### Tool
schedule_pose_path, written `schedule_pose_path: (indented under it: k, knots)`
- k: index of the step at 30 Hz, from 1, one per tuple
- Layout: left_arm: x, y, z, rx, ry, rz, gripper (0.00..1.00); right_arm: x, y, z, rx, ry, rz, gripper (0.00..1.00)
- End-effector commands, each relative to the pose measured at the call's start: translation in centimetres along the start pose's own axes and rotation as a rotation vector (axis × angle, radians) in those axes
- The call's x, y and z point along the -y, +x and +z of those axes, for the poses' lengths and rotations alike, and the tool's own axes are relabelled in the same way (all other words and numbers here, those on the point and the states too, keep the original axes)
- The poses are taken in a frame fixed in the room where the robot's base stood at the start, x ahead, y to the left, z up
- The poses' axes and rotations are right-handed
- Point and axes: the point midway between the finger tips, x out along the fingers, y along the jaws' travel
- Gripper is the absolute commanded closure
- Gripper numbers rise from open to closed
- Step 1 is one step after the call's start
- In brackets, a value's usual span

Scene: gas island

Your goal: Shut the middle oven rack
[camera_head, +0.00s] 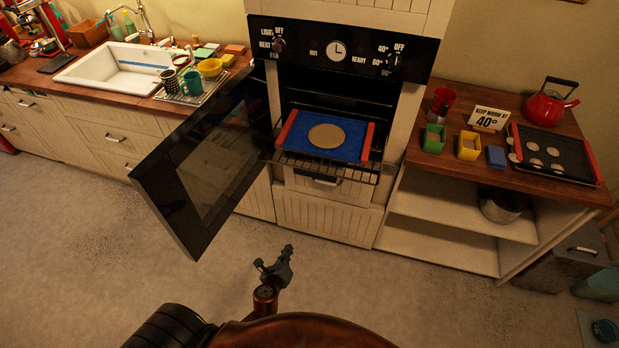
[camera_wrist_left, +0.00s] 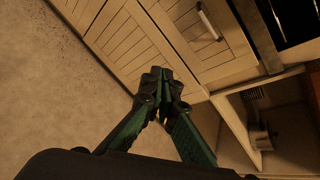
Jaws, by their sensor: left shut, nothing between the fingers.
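The oven (camera_head: 345,50) stands open, its dark glass door (camera_head: 195,165) swung out to the left. The middle rack (camera_head: 300,166) is pulled out of the opening. A blue tray (camera_head: 350,145) with red side handles and a round tan piece of dough (camera_head: 327,134) rests on it. My left gripper (camera_head: 278,262) is in front of the oven, below and apart from the rack. It is shut and empty, and its fingertips meet in the left wrist view (camera_wrist_left: 160,82). My right gripper is not in view.
The open door blocks the space left of the rack. Drawers (camera_head: 335,190) are below the oven. At right, a wooden counter (camera_head: 460,155) holds a red kettle (camera_head: 547,107), small boxes and a dark tray (camera_head: 560,150). The floor in front is clear.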

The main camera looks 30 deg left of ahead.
Motion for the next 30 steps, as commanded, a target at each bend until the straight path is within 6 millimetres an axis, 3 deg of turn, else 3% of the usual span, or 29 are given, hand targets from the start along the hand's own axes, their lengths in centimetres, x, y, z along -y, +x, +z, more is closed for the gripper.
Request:
schedule_pose_path:
  k: [1,3,6,9,12,16,30]
  knots:
    - [4.2,-1.7,3.9,0.076,0.125,-0.063,1.00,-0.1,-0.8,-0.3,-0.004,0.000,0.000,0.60]
    - [8.5,-3.8,7.9,0.178,0.285,-0.122,1.00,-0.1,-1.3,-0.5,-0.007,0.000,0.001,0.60]
    - [13.2,-6.9,12.1,0.302,0.452,-0.173,1.00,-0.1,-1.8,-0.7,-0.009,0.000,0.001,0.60]
    - [15.9,-9.1,14.5,0.386,0.555,-0.196,1.00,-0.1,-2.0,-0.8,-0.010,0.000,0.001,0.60]
    - [17.2,-10.0,15.7,0.429,0.604,-0.203,1.00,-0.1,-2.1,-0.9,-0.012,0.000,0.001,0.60]
    - [17.8,-9.3,16.4,0.441,0.618,-0.204,1.00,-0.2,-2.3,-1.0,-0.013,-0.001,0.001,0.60]
    - [20.6,-1.1,19.4,0.438,0.614,-0.203,1.00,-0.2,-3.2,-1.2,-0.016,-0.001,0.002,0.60]
